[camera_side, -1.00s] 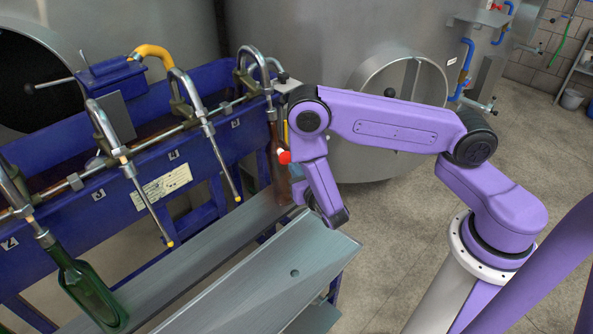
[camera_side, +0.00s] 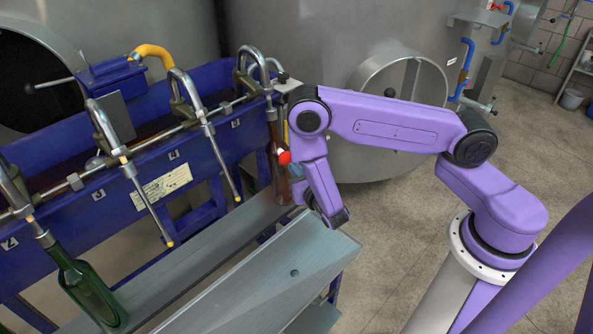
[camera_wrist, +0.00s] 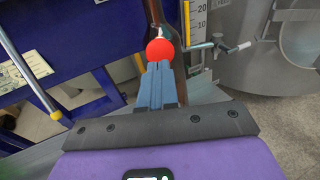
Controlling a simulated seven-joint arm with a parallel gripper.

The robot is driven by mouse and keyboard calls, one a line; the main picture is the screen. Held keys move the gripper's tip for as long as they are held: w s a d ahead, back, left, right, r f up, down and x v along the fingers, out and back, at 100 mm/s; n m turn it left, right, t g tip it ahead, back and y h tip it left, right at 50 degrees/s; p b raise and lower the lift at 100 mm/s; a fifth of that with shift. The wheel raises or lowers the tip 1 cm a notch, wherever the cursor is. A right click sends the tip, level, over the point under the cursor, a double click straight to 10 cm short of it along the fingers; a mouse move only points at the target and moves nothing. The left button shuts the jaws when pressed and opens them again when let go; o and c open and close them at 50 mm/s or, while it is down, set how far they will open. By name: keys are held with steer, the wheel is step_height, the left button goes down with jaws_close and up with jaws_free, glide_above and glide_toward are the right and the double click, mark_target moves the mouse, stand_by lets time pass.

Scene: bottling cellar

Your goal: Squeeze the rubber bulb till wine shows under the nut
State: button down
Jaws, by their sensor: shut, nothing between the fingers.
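The red rubber bulb (camera_side: 285,157) is at the far right end of the blue filling machine, in front of a brown bottle (camera_side: 273,135). In the wrist view the round red bulb (camera_wrist: 160,50) sits just beyond my fingertips, with a small pale fitting above it. My gripper (camera_wrist: 160,68) has its blue-grey fingers together, with nothing between them. The tips are close below the bulb in that view; I cannot tell whether they touch it. My arm hides part of this in the side view. I cannot make out the nut or any wine under it.
Curved metal spouts line the blue machine (camera_side: 110,190). A green bottle (camera_side: 90,292) hangs at the left spout. A metal shelf (camera_side: 230,262) runs below. In the wrist view a numbered gauge (camera_wrist: 197,25) and a small valve pipe (camera_wrist: 218,44) stand right of the bulb.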

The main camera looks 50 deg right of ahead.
mark_target(287, 160)
steer(key=shift+x, duration=1.9)
stand_by(0.4)
steer(key=shift+v, duration=0.9)
steer(key=shift+x, duration=1.1)
steer(key=shift+s+a, duration=0.1)
steer(key=shift+s, duration=0.1)
steer(key=shift+v, duration=0.8)
steer(key=shift+x, duration=0.85)
stand_by(0.9)
steer(key=shift+v, duration=0.85)
